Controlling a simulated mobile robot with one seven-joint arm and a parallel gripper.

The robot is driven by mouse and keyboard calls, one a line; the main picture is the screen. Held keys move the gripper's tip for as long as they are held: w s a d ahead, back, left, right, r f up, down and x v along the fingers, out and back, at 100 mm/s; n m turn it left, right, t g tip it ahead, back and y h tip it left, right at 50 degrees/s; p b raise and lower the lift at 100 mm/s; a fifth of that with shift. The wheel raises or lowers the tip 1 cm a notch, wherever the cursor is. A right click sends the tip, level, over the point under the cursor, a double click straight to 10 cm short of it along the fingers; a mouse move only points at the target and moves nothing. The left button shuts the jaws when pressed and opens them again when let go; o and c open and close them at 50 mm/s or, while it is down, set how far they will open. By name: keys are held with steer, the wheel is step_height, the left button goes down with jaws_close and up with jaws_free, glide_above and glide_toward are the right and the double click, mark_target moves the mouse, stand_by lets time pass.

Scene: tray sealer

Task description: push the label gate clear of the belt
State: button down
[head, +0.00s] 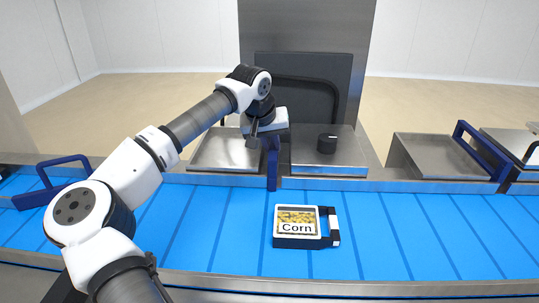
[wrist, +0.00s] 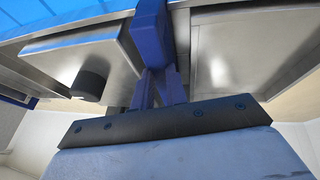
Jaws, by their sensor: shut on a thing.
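The label gate (head: 272,170) is a dark blue bar at the belt's far edge, seen nearly end-on below my gripper. Its near end reaches over the far strip of the blue belt (head: 400,225). My gripper (head: 266,137) is shut on the gate from above. In the wrist view the gate (wrist: 152,32) runs up toward the belt (wrist: 50,45), with my gripper (wrist: 160,85) against it. The exact contact is partly hidden in both views.
A black-framed tray labelled Corn (head: 297,229) sits on the belt, nearer and right of the gate. A black knob (head: 327,143) stands on the steel housing right of the gate. Other blue bars stand at the left (head: 45,187) and right (head: 480,152).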

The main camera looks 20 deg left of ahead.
steer(key=w, duration=0.3)
steer(key=shift+a+r+p, duration=0.1)
steer(key=shift+a+p, duration=0.15)
steer(key=shift+p, duration=0.1)
steer(key=shift+w+a+r, duration=0.1)
steer(key=c, duration=1.7)
jaws_free()
steer(key=o, duration=0.3)
steer(key=shift+w+f, duration=0.15)
steer(key=shift+f, duration=0.05)
steer(key=shift+r, duration=0.1)
steer(key=b+v, duration=0.2)
steer(key=v, duration=1.2)
